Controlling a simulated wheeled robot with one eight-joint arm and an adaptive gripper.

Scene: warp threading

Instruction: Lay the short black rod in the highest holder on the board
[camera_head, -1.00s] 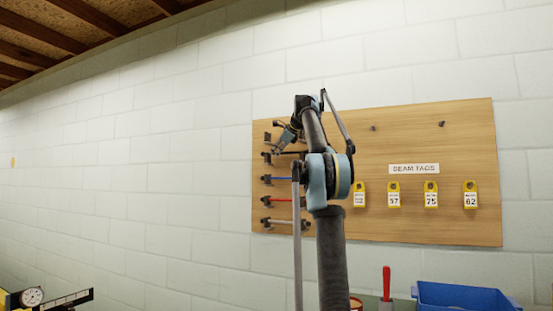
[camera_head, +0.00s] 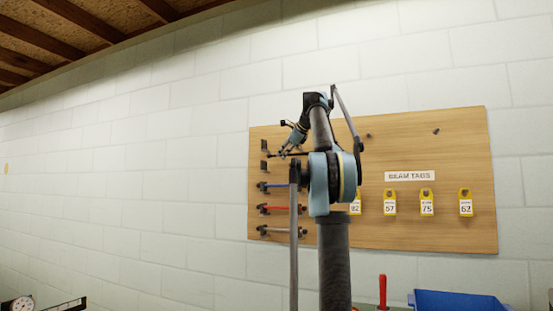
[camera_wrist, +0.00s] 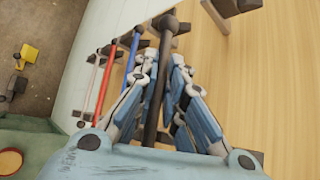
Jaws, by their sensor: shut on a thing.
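My gripper (camera_wrist: 160,95) is shut on a short black rod (camera_wrist: 153,108), which runs between its fingers with a round knob at its far end. In the head view the gripper (camera_head: 288,151) is in front of the left part of the wooden board (camera_head: 440,150), and the rod looks level, between the heights of the two upper holders. The highest holder (camera_head: 264,145) is empty at the board's upper left. The holder below it (camera_head: 264,166) also looks empty.
Lower holders carry a blue rod (camera_head: 275,186), a red rod (camera_head: 275,208) and a grey rod (camera_head: 278,232). Several yellow tags (camera_head: 427,202) hang on the right. A blue bin (camera_head: 460,300) is below the board.

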